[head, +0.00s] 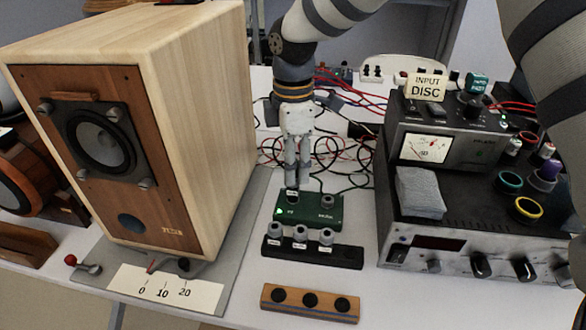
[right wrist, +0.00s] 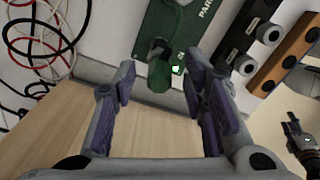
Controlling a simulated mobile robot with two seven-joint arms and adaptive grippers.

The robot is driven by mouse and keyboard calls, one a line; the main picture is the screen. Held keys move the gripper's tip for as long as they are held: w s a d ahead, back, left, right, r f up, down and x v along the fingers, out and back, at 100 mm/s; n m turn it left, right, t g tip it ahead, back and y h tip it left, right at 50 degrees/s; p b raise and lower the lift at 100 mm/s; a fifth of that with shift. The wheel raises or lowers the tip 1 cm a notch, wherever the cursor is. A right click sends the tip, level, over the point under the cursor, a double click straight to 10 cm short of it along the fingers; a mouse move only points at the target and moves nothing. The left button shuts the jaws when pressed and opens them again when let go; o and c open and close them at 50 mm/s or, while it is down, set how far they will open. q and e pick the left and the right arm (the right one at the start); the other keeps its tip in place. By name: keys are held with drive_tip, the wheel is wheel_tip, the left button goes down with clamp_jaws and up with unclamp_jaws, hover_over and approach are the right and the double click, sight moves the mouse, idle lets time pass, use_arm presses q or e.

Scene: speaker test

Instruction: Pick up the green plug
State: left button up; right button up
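My right gripper (head: 298,183) comes down from the top in the head view, its fingertips just above the left end of a green box (head: 312,212). In the right wrist view its fingers (right wrist: 159,80) are apart. Between them shows a small green plug (right wrist: 160,78) by the end of the green box (right wrist: 185,28), with grey on its top. I see no finger touching it. In the head view the fingertips largely hide this spot. Another green-topped piece (head: 477,83) stands on the amplifier at the right.
A large wooden speaker (head: 200,110) stands close on the left; its pale wood fills the lower wrist view. A black strip with several knobs (head: 312,252) and a wooden block (head: 310,301) lie in front. A black amplifier (head: 395,250) is at the right. Red and black cables tangle behind.

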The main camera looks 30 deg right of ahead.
clamp_jaws()
drive_tip(key=shift+r, duration=0.2)
wheel_tip(320, 180, up, 3)
drive_tip(key=shift+w+f, duration=0.1)
drive_tip(key=shift+f, duration=0.05)
use_arm(q)
drive_tip(key=shift+t, duration=0.7)
drive_tip(key=w+r+p, duration=0.2)
drive_tip(key=w+r, duration=0.1)
drive_tip(key=shift+w, duration=0.1)
use_arm(e)
drive_tip(key=s+a+r, duration=0.5)
drive_tip(key=s+r, duration=0.5)
drive_tip(key=s, duration=0.3)
drive_tip(key=shift+s+a+r, duration=0.1)
